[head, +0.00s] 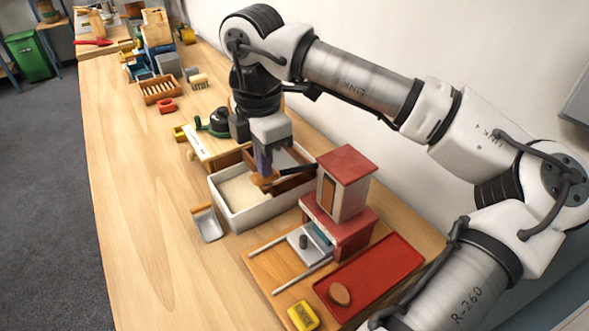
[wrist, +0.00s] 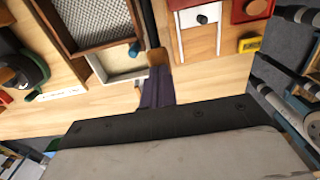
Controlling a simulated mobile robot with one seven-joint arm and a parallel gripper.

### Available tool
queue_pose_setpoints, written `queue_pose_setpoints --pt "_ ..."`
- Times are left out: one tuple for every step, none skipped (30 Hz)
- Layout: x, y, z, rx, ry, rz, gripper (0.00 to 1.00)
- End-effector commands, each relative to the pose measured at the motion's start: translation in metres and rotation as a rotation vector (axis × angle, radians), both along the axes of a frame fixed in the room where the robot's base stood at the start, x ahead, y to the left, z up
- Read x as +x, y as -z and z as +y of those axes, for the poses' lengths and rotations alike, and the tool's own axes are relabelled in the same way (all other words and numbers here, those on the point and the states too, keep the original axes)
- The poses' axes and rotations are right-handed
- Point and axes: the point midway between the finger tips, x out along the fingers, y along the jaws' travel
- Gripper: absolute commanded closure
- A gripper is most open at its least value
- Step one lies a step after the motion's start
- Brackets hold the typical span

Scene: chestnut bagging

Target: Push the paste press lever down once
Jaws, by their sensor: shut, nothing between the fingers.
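The paste press appears to be the grey tower with a red roof (head: 342,182) on a red base, right of my gripper in the head view. Its black lever (head: 298,169) sticks out to the left and ends in a brown wooden handle (head: 264,181). My gripper (head: 264,170) points down with its purple fingers closed and empty, right at that handle. In the wrist view the fingertips (wrist: 158,70) meet the brown handle (wrist: 158,56), and the black lever (wrist: 149,25) runs away from it. Whether they touch or only overlap is unclear.
A white bin (head: 237,220) with pale contents lies below my gripper, with a wooden mesh sieve (wrist: 97,48) over part of it. A metal scoop (head: 207,224), a red tray (head: 385,276) and a yellow box (head: 303,315) are near. The table's left side is clear.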

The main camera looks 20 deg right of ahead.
Motion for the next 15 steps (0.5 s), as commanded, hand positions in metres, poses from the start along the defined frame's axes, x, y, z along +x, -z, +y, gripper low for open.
queue_pose_setpoints --pt "0.000 0.001 -0.001 -0.001 0.001 0.000 1.00" --pt "0.000 0.001 -0.001 -0.001 0.001 0.000 1.00" --pt "0.000 0.000 -0.001 -0.001 0.001 0.001 1.00" --pt "0.000 0.000 -0.001 -0.001 0.001 0.001 1.00" --pt "0.000 0.000 -0.001 -0.001 0.001 0.001 1.00" --pt "0.000 0.000 -0.001 -0.001 0.001 0.001 1.00" --pt "0.000 0.000 -0.001 -0.001 0.001 0.001 1.00" --pt "0.000 0.001 -0.001 -0.001 0.001 0.001 1.00" --pt "0.000 0.002 0.000 -0.001 0.001 0.001 1.00" --pt "0.000 0.003 0.000 -0.001 0.001 0.001 1.00" --pt "0.000 0.005 0.000 -0.001 0.001 0.001 1.00" --pt "0.000 0.008 0.000 -0.002 0.001 0.001 1.00" --pt "0.000 0.010 0.000 -0.002 0.001 0.001 1.00" --pt "0.000 0.013 0.000 -0.002 0.001 0.001 1.00" --pt "0.000 0.016 0.000 -0.002 0.001 0.001 1.00"
